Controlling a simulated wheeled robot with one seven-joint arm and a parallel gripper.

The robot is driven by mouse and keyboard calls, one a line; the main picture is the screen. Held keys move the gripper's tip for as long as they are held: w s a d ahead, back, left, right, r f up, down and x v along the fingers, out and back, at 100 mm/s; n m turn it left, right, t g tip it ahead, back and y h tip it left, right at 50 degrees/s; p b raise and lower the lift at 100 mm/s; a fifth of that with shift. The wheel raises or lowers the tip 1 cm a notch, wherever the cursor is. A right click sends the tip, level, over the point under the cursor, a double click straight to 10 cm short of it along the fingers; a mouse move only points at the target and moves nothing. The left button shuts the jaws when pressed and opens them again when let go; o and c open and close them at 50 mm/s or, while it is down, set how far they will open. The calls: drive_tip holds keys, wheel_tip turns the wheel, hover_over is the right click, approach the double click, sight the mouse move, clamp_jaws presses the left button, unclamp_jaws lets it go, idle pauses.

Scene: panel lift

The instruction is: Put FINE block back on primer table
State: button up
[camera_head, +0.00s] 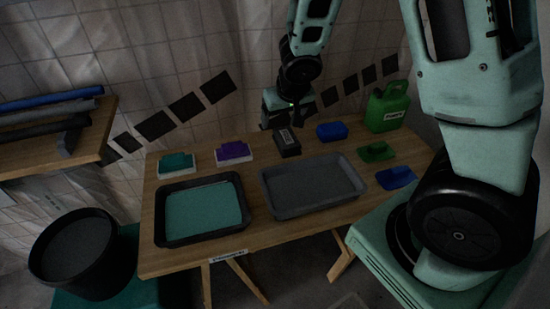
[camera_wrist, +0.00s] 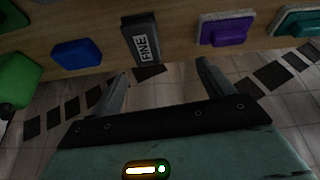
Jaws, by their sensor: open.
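The FINE block (camera_head: 287,142) is a dark grey block with a pale label. It rests on the wooden table (camera_head: 256,228) near the back edge, between a purple-topped pad and a blue block. In the wrist view, the FINE block (camera_wrist: 142,40) shows its label clearly and lies beyond the fingertips, roughly in line with the gap between them. My gripper (camera_head: 287,108) is just behind and above the block in the head view. In the wrist view, my gripper (camera_wrist: 160,72) has its two fingers spread apart with nothing between them. The table's front label is too blurred to read.
A teal-filled tray (camera_head: 161,236) and an empty grey tray (camera_head: 268,200) take up the table's front. The purple pad (camera_head: 235,150), teal pad (camera_head: 177,162), blue block (camera_head: 332,131), green tool (camera_head: 376,152), blue tool (camera_head: 397,178) and green jug (camera_head: 388,108) stand around them. A black bucket (camera_head: 72,254) is left.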

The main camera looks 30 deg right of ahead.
drive_tip(key=s+a+r+n, duration=0.3)
drive_tip(key=s+a+r, duration=0.15)
drive_tip(key=a, duration=0.45)
drive_tip(key=s+a+r+n+g, duration=0.1)
drive_tip(key=s+a+n, duration=0.1)
drive_tip(key=s+a, duration=0.2)
drive_tip(key=s+a+r+n+g+y, duration=0.1)
drive_tip(key=s+a, duration=0.3)
drive_tip(key=s, duration=0.6)
drive_tip(key=s+a+r+n+g+y, duration=0.1)
drive_tip(key=s+a+r+n+g, duration=0.1)
drive_tip(key=s+a+n, duration=0.2)
drive_tip(key=s, duration=0.3)
drive_tip(key=shift+s+a+r+g, duration=0.15)
drive_tip(key=shift+r+g, duration=0.1)
drive_tip(key=shift+g, duration=0.05)
wheel_tip(320, 180, up, 7)
drive_tip(key=p, duration=0.7)
